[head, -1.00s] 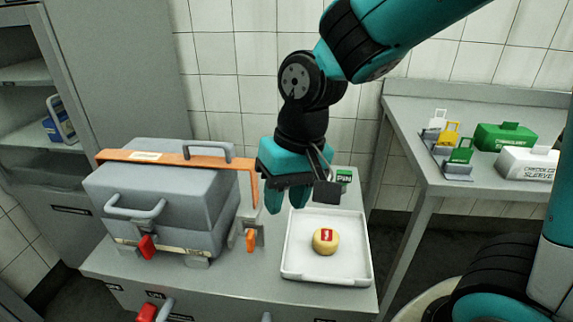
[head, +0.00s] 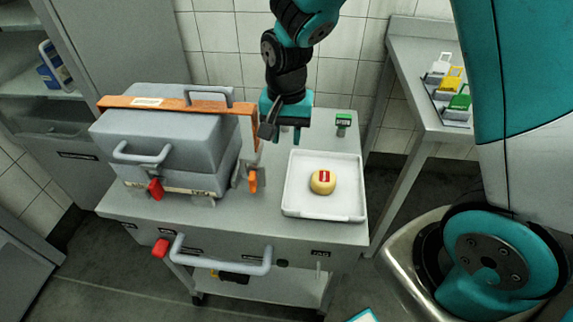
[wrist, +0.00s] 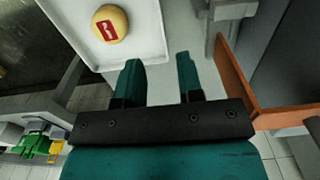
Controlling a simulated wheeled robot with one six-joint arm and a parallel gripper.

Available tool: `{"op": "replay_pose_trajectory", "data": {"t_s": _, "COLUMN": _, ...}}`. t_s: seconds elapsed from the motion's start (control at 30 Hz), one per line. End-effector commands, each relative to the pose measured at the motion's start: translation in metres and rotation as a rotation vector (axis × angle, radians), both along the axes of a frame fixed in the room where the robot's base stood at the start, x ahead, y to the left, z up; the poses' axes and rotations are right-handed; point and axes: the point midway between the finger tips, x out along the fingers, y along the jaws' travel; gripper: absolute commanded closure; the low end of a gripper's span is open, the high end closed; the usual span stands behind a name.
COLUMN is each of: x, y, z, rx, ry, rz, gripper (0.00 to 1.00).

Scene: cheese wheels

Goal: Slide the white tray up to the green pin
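The white tray (head: 347,170) lies on the grey cart top with a cheese wheel (head: 322,187) with a red label in it. The green pin (head: 343,121) stands behind the tray, with a gap of bare cart top between them. My gripper (head: 288,137) is behind the tray's back left corner, left of the pin. In the wrist view its two teal fingers (wrist: 158,78) are apart with nothing between them. That view also shows part of the tray (wrist: 147,30) and the cheese (wrist: 109,23), beyond the fingers. The pin is not seen there.
A tiled wall is behind the cart. A side table (head: 415,75) at right holds white, yellow and green tags (head: 450,85).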

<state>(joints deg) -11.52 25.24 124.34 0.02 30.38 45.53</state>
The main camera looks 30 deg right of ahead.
Motion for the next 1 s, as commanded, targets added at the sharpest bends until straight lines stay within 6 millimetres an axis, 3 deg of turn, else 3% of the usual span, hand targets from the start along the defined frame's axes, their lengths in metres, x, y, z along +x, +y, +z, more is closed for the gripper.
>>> {"op": "replay_pose_trajectory", "data": {"t_s": 0.6, "x": -0.002, "y": 0.000, "z": -0.121, "rx": 0.000, "ry": 0.005, "rz": 0.001, "gripper": 0.66}}
{"op": "replay_pose_trajectory", "data": {"t_s": 0.8, "x": -0.001, "y": 0.000, "z": -0.141, "rx": 0.000, "ry": 0.002, "rz": 0.001, "gripper": 0.66}}
{"op": "replay_pose_trajectory", "data": {"t_s": 1.0, "x": 0.000, "y": 0.000, "z": -0.146, "rx": 0.000, "ry": 0.000, "rz": 0.001, "gripper": 0.66}}
